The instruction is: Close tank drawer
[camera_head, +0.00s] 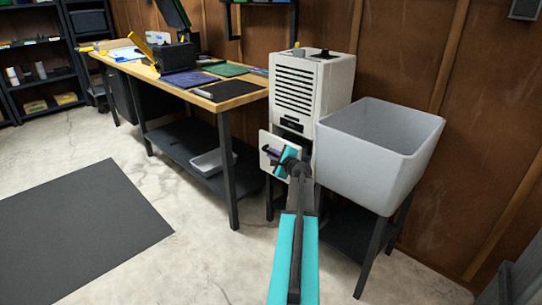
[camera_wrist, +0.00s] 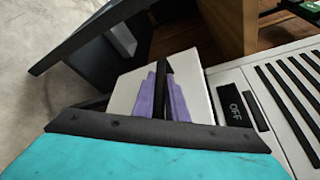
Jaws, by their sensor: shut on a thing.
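The tank drawer (camera_head: 265,142) is a white front panel at the lower front of a white dehumidifier-like unit (camera_head: 309,84) with dark vent slots. In the head view the panel stands out from the unit, so the drawer is at least partly open. My gripper (camera_head: 276,154) is at this panel. In the wrist view its purple fingers (camera_wrist: 163,98) are shut on the black handle of the drawer (camera_wrist: 200,85), one on each side. A small display reading OFF (camera_wrist: 235,112) shows on the unit. The drawer's interior is hidden.
A grey sink-like tub (camera_head: 370,160) on dark legs stands close right of the unit. A wooden workbench (camera_head: 235,102) with mats and a printer-like machine is to the left, with a grey bin (camera_head: 207,163) on its lower shelf. The floor around the black mat (camera_head: 80,235) is clear.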

